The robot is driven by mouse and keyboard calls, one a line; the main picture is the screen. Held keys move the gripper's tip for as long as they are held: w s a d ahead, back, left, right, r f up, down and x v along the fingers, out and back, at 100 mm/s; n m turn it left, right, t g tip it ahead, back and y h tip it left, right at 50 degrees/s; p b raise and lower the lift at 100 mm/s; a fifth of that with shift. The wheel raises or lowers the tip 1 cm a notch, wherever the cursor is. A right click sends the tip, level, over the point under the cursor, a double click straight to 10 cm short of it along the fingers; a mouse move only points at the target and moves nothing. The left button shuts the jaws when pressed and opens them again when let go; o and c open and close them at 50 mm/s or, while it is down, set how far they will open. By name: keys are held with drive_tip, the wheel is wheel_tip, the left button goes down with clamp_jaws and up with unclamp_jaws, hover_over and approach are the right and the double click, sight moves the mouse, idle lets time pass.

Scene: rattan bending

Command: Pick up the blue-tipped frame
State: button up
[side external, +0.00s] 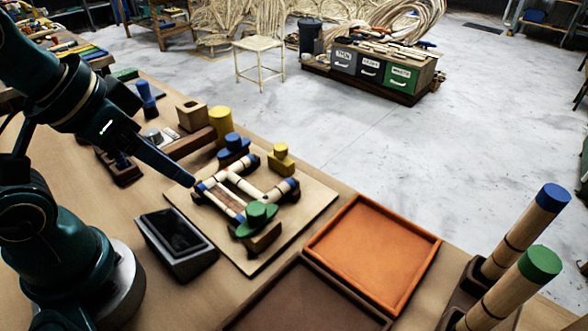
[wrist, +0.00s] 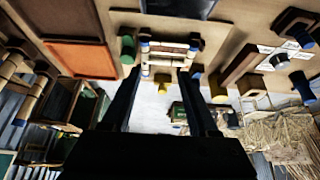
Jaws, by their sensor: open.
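The blue-tipped frame (side external: 244,188) is made of pale rattan pieces with dark bindings and blue ends. It lies on a light wooden board (side external: 315,198) in the middle of the bench, among coloured clamp blocks. The frame also shows in the wrist view (wrist: 168,51), beyond my fingertips. My gripper (side external: 188,180) comes in from the left in the side view, its tips close to the frame's left end. In the wrist view my gripper's two fingers (wrist: 161,74) are spread apart with nothing between them. Whether the tips touch the frame cannot be told.
A green clamp (side external: 257,215), a yellow one (side external: 281,159) and a blue one (side external: 233,148) stand around the frame. A black open box (side external: 176,243) is at the left. An orange tray (side external: 374,250) and a brown tray (side external: 305,300) lie at the right.

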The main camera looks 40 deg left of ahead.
drive_tip(key=m+g, duration=0.5)
drive_tip(key=m, duration=1.3)
hover_over(245, 183)
wheel_tip(245, 183, down, 7)
drive_tip(key=shift+w+f, duration=0.15)
drive_tip(key=shift+f, duration=0.05)
drive_tip(key=shift+f+g, duration=0.3)
drive_tip(key=shift+f, duration=2.65)
